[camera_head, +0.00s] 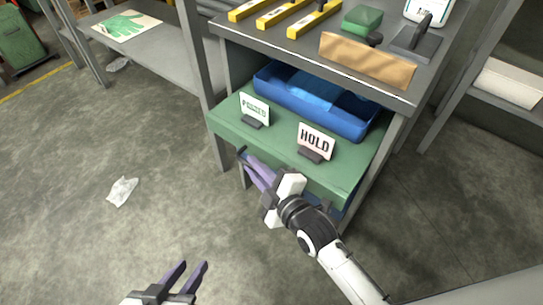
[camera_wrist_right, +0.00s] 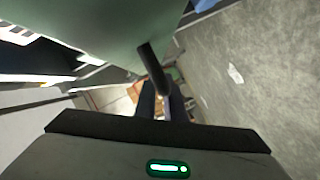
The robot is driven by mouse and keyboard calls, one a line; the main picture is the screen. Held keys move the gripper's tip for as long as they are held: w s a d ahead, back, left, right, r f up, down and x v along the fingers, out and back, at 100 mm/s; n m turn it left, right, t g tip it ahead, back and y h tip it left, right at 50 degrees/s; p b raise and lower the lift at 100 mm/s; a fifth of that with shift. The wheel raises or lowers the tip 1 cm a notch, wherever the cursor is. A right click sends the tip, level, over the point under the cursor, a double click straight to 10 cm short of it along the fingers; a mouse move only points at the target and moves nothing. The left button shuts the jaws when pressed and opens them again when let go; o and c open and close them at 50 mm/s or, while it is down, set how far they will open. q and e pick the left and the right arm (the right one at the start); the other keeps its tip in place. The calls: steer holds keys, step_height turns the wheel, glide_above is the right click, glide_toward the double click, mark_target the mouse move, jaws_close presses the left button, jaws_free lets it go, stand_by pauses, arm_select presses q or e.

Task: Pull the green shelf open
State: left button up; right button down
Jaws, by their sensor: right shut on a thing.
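The green shelf (camera_head: 270,142) sits under the grey bench top and sticks out in front of it. It carries two small signs, one reading HOLD (camera_head: 316,141) and a green-lettered one (camera_head: 254,107), with a blue tray (camera_head: 345,121) behind them. My right gripper (camera_head: 252,162) is at the shelf's front edge. In the right wrist view the green shelf (camera_wrist_right: 105,25) fills the top, and its dark bar handle (camera_wrist_right: 152,65) runs down between my fingers (camera_wrist_right: 160,102), which are shut on it. My left gripper (camera_head: 188,270) is open and empty, low over the floor.
The bench top (camera_head: 285,45) holds yellow tools, a green block (camera_head: 362,19) and a brown strip (camera_head: 366,60). Bench legs stand on both sides of the shelf. A crumpled white scrap (camera_head: 122,191) lies on the floor at left. The floor in front is otherwise mostly clear.

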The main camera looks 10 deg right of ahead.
steer(key=shift+d, duration=0.1)
steer(key=c, duration=1.8)
jaws_free()
steer(key=shift+c, duration=0.2)
